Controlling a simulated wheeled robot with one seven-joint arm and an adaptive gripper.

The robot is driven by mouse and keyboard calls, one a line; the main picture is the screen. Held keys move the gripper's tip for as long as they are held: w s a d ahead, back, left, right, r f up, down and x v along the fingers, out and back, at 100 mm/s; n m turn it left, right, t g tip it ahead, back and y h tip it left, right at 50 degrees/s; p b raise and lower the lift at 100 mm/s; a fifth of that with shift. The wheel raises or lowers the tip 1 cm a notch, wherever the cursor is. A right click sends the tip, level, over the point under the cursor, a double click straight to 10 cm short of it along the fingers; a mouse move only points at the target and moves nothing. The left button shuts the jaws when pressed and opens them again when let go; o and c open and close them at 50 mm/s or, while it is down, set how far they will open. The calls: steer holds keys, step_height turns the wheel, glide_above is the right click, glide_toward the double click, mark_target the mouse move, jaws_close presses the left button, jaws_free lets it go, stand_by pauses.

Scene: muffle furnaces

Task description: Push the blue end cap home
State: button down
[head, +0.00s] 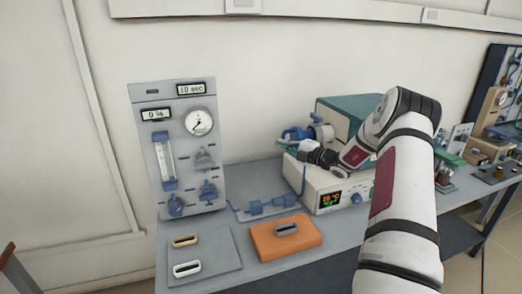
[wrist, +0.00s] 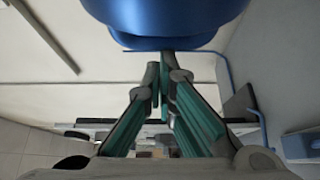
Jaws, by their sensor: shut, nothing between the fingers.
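The blue end cap (head: 294,133) is at the left end of the teal furnace (head: 352,107) in the head view. In the wrist view the blue cap (wrist: 165,18) fills the top middle, close to my fingers. My gripper (head: 287,144) reaches in from the right, just in front of and below the cap. In the wrist view my gripper (wrist: 164,68) is shut and empty, its green-padded fingers meeting just below the cap's lower edge. I cannot tell whether the fingertips touch it. How far the cap sits in is hidden.
A grey gas panel (head: 178,150) with gauge and flowmeter stands to the left. Blue tubing with fittings (head: 268,207) lies on the bench between it and the furnace's white base (head: 308,184). An orange block (head: 285,238) and a grey plate (head: 204,258) lie in front.

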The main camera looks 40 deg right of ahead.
steer(key=shift+s+d+b, duration=0.15)
steer(key=shift+s+d, duration=0.1)
steer(key=shift+d, duration=0.6)
steer(key=shift+s+d+b, duration=0.15)
steer(key=shift+s+d, duration=0.1)
steer(key=shift+d, duration=0.6)
steer(key=shift+s+d+b, duration=0.15)
steer(key=shift+s+d, duration=0.1)
steer(key=shift+d, duration=0.6)
